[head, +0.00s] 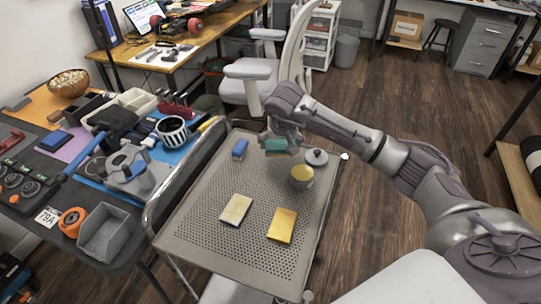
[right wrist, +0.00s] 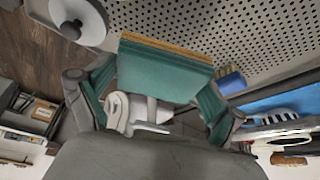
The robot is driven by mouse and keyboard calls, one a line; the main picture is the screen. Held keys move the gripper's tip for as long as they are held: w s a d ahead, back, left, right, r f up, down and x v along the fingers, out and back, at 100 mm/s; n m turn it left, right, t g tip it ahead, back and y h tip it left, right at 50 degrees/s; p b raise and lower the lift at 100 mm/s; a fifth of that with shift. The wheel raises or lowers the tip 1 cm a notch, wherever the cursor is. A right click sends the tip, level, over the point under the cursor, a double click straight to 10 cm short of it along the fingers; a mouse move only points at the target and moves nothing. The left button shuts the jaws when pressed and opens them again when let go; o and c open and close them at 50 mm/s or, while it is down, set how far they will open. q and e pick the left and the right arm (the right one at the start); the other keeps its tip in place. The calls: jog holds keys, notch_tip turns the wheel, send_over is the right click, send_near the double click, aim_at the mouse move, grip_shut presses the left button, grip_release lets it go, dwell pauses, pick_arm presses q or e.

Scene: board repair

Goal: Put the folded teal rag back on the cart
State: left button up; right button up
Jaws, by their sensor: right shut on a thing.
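The folded teal rag (head: 276,146) is in my right gripper (head: 284,138), over the far part of the grey perforated cart (head: 190,225). In the right wrist view the rag (right wrist: 165,75) is a thick teal block with a tan-orange layer along its far edge. The fingers of my right gripper (right wrist: 160,100) are on either side of it, with teal also showing along them. The cart top (right wrist: 225,30) lies beyond the rag; I cannot tell whether they touch. My left gripper is not in view.
A cluttered workbench (head: 50,170) adjoins on the left.

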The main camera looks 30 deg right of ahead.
aim_at(271, 145)
jog(key=shift+w+a+f, duration=0.85)
jog(key=shift+a, duration=0.25)
notch_tip(271, 145, down, 4)
jog(key=shift+r, duration=0.1)
jog(key=shift+f, duration=0.25)
jog(key=o, duration=0.7)
jog(key=shift+r+p, duration=0.2)
jog(key=shift+p, duration=0.15)
jog(key=v, duration=1.2)
jog(key=shift+b, duration=0.35)
